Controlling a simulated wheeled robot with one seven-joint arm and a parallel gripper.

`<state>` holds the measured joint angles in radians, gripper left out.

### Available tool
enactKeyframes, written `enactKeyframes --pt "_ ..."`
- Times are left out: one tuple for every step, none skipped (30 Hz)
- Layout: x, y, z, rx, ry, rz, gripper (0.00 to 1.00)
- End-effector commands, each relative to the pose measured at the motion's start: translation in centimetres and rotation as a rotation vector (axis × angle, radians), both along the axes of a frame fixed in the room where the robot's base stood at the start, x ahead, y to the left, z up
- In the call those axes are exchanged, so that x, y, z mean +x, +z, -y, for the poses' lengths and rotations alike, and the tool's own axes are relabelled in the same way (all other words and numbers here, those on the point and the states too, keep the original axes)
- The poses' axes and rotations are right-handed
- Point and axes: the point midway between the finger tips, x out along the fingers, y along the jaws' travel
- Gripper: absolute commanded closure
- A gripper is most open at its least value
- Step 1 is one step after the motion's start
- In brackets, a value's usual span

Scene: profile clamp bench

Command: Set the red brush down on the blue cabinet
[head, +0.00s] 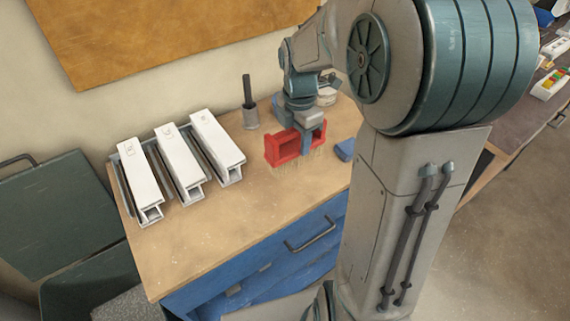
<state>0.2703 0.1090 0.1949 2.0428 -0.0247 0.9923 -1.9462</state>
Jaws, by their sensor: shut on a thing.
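The red brush (283,149) has a red block body and pale bristles pointing down. It is over the wooden top (215,243) of the blue cabinet (262,270), toward the right half. My gripper (306,140) is above the brush and shut on it, with one finger showing in front of the red body. The bristle tips are close to the top; I cannot tell whether they touch it. My arm hides the right end of the cabinet.
Several white profiles in grey clamps (172,170) stand on the left of the top. A dark-handled tool (248,105) stands upright behind the brush. A small blue block (344,150) lies right of it. Bare wood lies in front. A dark green bin (50,215) stands at left.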

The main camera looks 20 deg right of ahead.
Motion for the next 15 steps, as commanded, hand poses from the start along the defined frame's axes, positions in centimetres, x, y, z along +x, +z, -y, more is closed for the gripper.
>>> enactKeyframes --pt "-0.5 -0.6 -1.0 0.0 0.004 -0.002 0.81" --pt "-0.8 -0.9 -1.5 0.0 0.004 -0.001 0.81" --pt "-1.1 -1.3 -2.1 -0.001 0.004 -0.002 0.81" --pt "-1.2 -1.6 -2.5 0.0 0.004 -0.001 0.81" --pt "-1.4 -1.8 -2.8 0.0 0.003 0.0 0.81" --pt "-1.6 -2.0 -3.1 0.0 0.003 -0.001 0.81" --pt "-1.7 -2.1 -3.3 0.0 0.002 -0.001 0.81" --pt "-1.7 -2.2 -3.4 0.0 0.002 0.0 0.81" --pt "-1.8 -2.4 -3.5 0.0 0.001 0.0 0.81" --pt "-1.8 -2.7 -3.6 0.0 0.001 0.0 0.81" --pt "-1.8 -3.0 -3.6 -0.001 0.001 -0.002 0.81" --pt "-1.9 -3.6 -3.6 0.0 0.001 -0.003 0.81" --pt "-1.9 -4.1 -3.6 0.001 0.001 -0.004 0.81" --pt "-1.9 -4.6 -3.7 0.001 0.002 -0.004 0.81" --pt "-1.8 -5.2 -3.7 0.001 0.002 -0.003 0.81"
